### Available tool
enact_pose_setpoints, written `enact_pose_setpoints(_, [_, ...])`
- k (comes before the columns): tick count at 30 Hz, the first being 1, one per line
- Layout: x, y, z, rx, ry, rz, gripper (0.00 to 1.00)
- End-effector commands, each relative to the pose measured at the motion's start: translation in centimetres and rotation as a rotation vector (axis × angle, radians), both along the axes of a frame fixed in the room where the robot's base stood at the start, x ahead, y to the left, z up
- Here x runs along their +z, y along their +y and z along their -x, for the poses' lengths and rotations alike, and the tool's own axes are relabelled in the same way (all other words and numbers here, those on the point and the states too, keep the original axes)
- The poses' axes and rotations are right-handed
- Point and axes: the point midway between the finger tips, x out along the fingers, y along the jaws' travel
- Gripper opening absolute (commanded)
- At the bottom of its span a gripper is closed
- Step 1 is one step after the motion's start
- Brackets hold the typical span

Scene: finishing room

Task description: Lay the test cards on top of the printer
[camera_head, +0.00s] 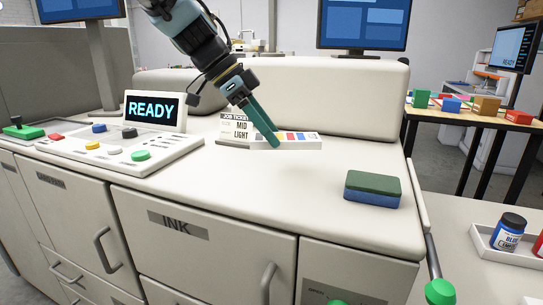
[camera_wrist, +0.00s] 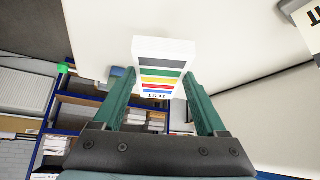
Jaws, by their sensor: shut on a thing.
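The test cards (camera_head: 300,139) are a white stack with coloured stripes and a "TEST" label. In the wrist view the stack (camera_wrist: 163,68) sits between my two teal fingers. My gripper (camera_head: 268,138) points down and is shut on the cards over the back middle of the printer top. The printer (camera_head: 220,190) is a long cream machine with an INK door and a flat top. I cannot tell whether the cards touch that top. The near finger hides part of the stack in the head view.
A job ticket (camera_head: 236,128) stands just left of my gripper. A READY control panel (camera_head: 135,140) with coloured buttons is further left. A green and blue block (camera_head: 372,189) lies on the right of the top. A raised cream hump (camera_head: 350,100) closes the back. The front middle is clear.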

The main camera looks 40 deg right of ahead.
Motion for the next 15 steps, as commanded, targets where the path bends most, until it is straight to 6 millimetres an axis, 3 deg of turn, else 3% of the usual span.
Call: enact_pose_setpoints(15, [-5.9, 0.0, 0.0, 0.0, 0.001, -0.002, 0.12])
